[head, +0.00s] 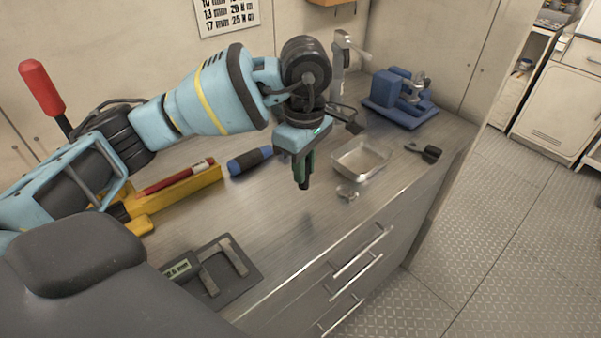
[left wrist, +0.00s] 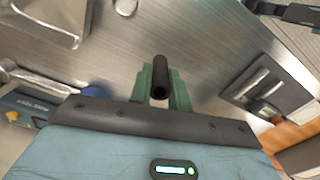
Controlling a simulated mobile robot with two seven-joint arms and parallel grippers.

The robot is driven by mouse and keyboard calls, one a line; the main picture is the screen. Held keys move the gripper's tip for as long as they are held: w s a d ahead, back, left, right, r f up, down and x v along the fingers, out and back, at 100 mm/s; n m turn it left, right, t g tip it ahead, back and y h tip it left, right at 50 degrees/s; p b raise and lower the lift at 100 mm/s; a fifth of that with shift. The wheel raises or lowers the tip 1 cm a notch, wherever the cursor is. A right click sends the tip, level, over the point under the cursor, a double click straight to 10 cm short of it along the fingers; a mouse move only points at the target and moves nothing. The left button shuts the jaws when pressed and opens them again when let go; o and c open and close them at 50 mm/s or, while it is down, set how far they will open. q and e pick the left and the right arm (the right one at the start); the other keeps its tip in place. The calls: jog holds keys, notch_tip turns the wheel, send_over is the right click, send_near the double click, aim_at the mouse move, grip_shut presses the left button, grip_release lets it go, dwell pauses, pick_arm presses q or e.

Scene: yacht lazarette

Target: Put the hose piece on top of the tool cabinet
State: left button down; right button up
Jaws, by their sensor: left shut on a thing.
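My left gripper (head: 302,166) points down over the steel worktop. Its green fingers are shut on a short black hose piece (head: 304,184), which sticks out below the fingertips. In the left wrist view the hose piece (left wrist: 160,76) shows as a dark tube with an open end between the fingers (left wrist: 160,95). It looks held above the worktop (head: 270,205); a clear gap below is hard to judge. The worktop stands on a drawer unit (head: 345,268). A pale cabinet (head: 562,98) stands far right; I cannot tell which is the tool cabinet. My right gripper is out of view.
A blue vise (head: 400,97) stands behind. The front middle is bare.

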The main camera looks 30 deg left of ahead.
pick_arm(q)
jog(key=shift+w+a, duration=0.25)
jog(key=shift+a, duration=0.15)
jog(key=shift+w+a+f, duration=0.1)
jog(key=shift+f, duration=0.8)
jog(key=shift+w+a+f, duration=0.1)
jog(key=shift+f, duration=0.8)
jog(key=shift+s, duration=0.1)
jog(key=shift+f, duration=0.15)
jog(key=c, duration=1.3)
grip_release()
notch_tip(320, 180, up, 12)
jog(key=shift+r+p, duration=0.15)
jog(key=shift+p, duration=0.15)
